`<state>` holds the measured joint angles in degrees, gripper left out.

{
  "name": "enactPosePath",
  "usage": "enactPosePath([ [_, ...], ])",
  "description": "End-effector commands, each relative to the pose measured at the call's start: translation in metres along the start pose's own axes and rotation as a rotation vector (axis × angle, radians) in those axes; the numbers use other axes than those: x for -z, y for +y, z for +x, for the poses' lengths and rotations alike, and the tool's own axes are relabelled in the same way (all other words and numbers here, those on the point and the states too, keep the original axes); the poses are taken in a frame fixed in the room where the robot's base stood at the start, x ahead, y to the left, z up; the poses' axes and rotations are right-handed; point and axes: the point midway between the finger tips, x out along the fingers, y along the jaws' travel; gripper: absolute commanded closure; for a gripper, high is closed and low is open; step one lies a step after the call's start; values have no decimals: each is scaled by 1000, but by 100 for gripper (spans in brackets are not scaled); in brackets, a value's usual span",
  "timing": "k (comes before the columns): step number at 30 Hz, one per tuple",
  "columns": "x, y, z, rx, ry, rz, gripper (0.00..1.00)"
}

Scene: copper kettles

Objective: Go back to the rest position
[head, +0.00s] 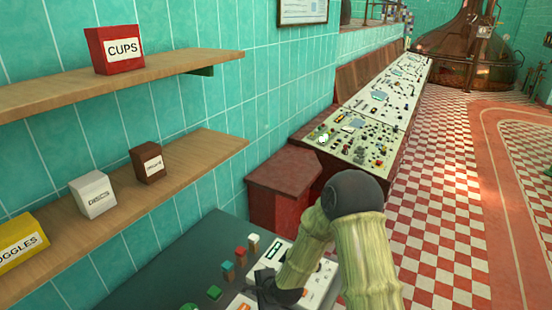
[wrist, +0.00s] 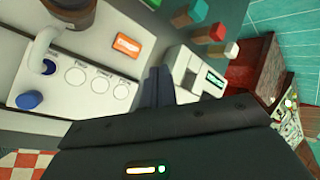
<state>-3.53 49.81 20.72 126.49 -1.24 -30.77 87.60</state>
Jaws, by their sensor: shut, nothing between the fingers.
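My gripper (head: 268,288) is low over the white panel (head: 316,290) on the dark counter, at the bottom of the head view. In the wrist view its fingers (wrist: 158,86) are together with nothing between them, pointing at the white panel (wrist: 100,112). That panel carries an orange-red block or button (wrist: 128,45), a blue knob (wrist: 29,100) and a row of outlined circles. My arm hides part of the panel in the head view.
Small coloured blocks (head: 228,270) stand on the dark counter (head: 180,262), left of my gripper. Two wooden shelves above hold a red CUPS box (head: 115,50) and other labelled boxes. A red cabinet (head: 283,188) and a long control desk (head: 362,140) lie beyond; checkered floor is open at right.

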Motion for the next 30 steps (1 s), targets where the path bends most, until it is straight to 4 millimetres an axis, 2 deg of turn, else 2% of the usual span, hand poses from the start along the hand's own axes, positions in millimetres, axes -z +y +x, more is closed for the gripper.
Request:
enactPosePath([
  [1,10,-5,-17,-17,27,-91,100],
  [4,26,-6,-47,-72,69,-273,100],
  [10,57,-2,-113,-202,127,-601,100],
  [17,83,17,-193,-364,136,-925,100],
  [21,92,36,-241,-457,104,-1096,100],
  [25,94,56,-278,-525,54,-1227,100],
  [27,94,64,-290,-547,30,-1273,100],
  [30,94,70,-298,-563,9,-1308,100],
])
